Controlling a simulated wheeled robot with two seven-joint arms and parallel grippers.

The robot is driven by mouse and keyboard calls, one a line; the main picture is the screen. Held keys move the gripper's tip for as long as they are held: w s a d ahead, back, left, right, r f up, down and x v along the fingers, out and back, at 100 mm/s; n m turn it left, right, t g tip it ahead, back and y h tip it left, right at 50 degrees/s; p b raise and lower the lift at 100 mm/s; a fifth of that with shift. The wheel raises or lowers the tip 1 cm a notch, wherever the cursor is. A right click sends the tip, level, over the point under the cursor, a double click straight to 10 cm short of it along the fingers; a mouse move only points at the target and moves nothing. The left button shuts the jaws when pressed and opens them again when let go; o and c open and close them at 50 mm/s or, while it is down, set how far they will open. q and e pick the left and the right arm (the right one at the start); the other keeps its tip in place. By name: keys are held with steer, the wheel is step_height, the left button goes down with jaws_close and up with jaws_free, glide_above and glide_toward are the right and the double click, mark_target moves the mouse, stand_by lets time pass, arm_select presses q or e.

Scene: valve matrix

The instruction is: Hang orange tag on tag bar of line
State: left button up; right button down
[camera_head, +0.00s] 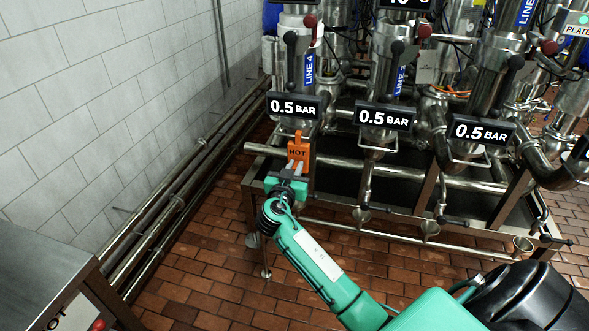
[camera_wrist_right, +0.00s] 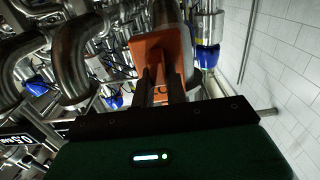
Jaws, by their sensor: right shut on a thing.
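The orange tag (camera_head: 299,151), marked HOT, is held upright in my right gripper (camera_head: 293,170), which is shut on its lower part. In the right wrist view the tag (camera_wrist_right: 160,56) shows between the two dark fingers (camera_wrist_right: 161,85). In the head view the tag is in front of the leftmost valve line, just below its 0.5 BAR display (camera_head: 294,106). A thin tag bar (camera_head: 383,147) shows under the middle display. The bar under the leftmost display is mostly hidden, and I cannot tell whether the tag touches it. My left gripper is not in view.
A horizontal steel pipe (camera_head: 345,166) of the rack runs behind the gripper. More lines with 0.5 BAR displays (camera_head: 482,131) stand to the right. A tiled wall (camera_head: 110,90) with floor-level pipes is on the left. A steel cabinet (camera_head: 45,270) stands at lower left.

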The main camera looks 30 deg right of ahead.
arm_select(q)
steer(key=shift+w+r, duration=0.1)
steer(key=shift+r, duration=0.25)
arm_select(e)
steer(key=c, duration=1.3)
jaws_free()
steer(key=shift+c, duration=0.2)
